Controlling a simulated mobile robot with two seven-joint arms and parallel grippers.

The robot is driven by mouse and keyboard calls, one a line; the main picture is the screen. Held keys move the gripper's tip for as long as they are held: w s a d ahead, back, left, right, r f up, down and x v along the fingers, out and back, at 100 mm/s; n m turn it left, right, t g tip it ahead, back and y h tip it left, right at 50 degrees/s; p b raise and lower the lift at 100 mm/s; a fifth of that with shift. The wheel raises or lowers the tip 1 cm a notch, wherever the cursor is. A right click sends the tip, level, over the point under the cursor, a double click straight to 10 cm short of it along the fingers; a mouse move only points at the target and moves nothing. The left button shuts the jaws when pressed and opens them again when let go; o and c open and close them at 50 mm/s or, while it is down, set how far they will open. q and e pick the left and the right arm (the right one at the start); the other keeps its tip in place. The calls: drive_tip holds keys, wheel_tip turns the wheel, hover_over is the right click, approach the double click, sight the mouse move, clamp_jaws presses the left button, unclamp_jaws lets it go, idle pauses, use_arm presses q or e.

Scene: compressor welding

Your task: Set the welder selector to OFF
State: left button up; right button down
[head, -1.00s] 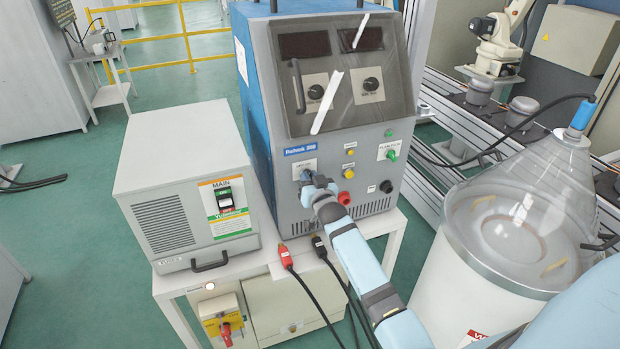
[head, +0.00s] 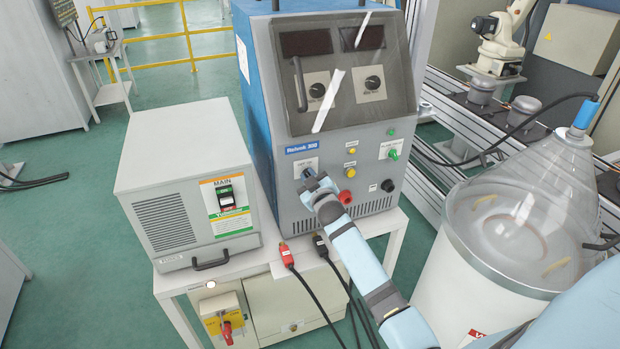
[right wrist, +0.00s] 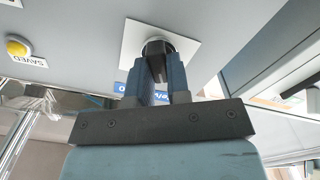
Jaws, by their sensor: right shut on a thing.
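The welder (head: 282,95) is a blue and grey cabinet standing on a white table. Its selector is a dark knob on a white plate (head: 298,165), low on the left of the front panel. My right gripper (head: 309,179) is at that plate, its fingers shut on the selector knob. In the right wrist view the two fingers (right wrist: 156,78) close around the dark knob (right wrist: 158,48) in front of the white plate (right wrist: 185,40). The fingers hide most of the knob and the lettering, so its setting cannot be read. My left gripper is not in view.
A grey box with a MAIN switch (head: 224,197) stands left of the welder. A yellow indicator (head: 349,173) and a red socket (head: 345,197) sit right of the selector. Black cables (head: 325,262) hang below. A white drum with a clear cone (head: 515,215) stands at right.

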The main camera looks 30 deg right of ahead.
idle(0.4)
drive_tip(key=c, duration=1.1)
unclamp_jaws()
drive_tip(key=shift+s, duration=0.1)
drive_tip(key=shift+b+v, duration=1)
drive_tip(key=shift+v, duration=5.85)
drive_tip(key=shift+d, duration=0.1)
